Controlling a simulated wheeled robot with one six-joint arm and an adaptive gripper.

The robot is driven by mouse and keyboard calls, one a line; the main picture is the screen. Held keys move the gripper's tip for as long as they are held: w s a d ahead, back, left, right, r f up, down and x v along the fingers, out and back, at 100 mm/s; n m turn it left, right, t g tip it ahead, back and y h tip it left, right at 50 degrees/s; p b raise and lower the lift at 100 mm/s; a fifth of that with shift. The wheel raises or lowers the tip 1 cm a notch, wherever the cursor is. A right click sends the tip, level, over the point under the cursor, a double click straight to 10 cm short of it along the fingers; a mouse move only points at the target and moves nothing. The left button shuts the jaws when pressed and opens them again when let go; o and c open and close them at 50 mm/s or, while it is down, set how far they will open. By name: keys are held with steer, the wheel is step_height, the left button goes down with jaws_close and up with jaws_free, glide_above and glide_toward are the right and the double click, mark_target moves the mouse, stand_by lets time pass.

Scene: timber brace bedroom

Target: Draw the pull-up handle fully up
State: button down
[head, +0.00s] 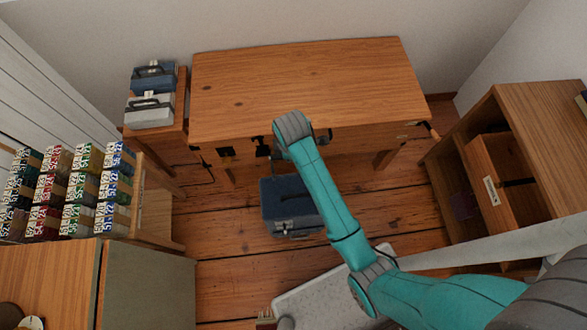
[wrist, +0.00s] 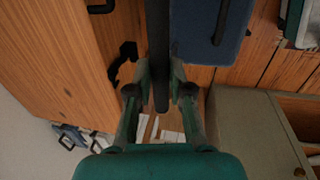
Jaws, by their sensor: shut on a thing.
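A dark blue case (head: 285,197) stands on the floor in front of the wooden table, with a black grip on it. The case also shows at the top of the wrist view (wrist: 207,30). A straight dark bar (wrist: 158,35), which looks like the pull-up handle, runs down the middle of the wrist view. My gripper (wrist: 160,75) is shut on this bar, with a finger on each side. In the head view my arm's end hides most of the gripper and the bar, so how far the handle is drawn out cannot be told.
The wooden table (head: 300,80) has a bare top and black pulls on its front. A black hook-shaped pull (wrist: 122,62) is close left of my gripper. A side stand with cases (head: 150,108) and a bottle rack (head: 75,190) are left; a wooden cabinet (head: 540,130) is right.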

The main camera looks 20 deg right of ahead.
steer(key=shift+r, duration=1.25)
steer(key=c, duration=1.1)
jaws_free()
steer(key=shift+o, duration=0.2)
step_height(320, 180, up, 7)
steer(key=s, duration=0.1)
steer(key=shift+s+a+r, duration=0.2)
steer(key=shift+a, duration=0.05)
